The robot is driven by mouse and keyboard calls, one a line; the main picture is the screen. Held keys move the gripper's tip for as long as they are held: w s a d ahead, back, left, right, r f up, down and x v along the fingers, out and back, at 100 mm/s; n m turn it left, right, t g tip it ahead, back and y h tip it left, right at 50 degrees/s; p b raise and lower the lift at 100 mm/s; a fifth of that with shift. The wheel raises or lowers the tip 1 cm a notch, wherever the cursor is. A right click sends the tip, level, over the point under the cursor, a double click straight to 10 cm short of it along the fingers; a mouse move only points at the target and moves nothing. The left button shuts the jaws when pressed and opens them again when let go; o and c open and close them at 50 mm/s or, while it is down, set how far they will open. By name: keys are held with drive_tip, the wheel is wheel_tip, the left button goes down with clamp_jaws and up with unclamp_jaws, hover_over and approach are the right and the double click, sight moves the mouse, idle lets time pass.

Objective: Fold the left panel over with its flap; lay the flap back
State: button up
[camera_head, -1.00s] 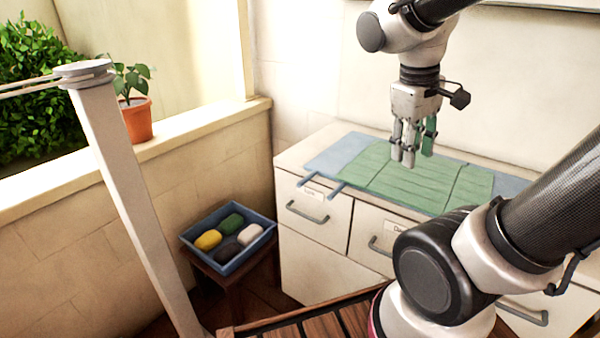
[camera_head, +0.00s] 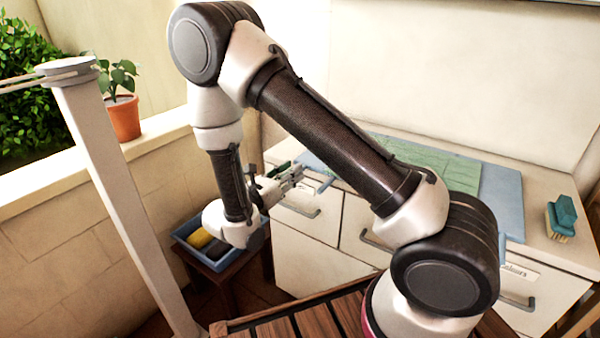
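A green cloth (camera_head: 437,162) lies flat on a blue mat (camera_head: 502,200) on top of the white cabinet. My upper arm crosses in front of the cloth's left and front parts, so its left panel and flap are mostly hidden.
A blue tray (camera_head: 226,266) with yellow and dark pieces stands on a small stool, partly behind my wrist. A teal brush (camera_head: 562,215) lies at the cabinet top's right. A potted plant (camera_head: 123,116) stands on the ledge. A white post (camera_head: 120,200) rises at left.

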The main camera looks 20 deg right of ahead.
sight(305, 166)
wheel_tip(305, 166, down, 4)
drive_tip(key=a+n+t+y, duration=0.1)
drive_tip(key=a+n, duration=0.1)
drive_tip(key=x, duration=0.7)
drive_tip(key=shift+w+d+r, duration=0.15)
drive_tip(key=shift+w+d, duration=0.1)
drive_tip(key=shift+w, duration=0.05)
clamp_jaws()
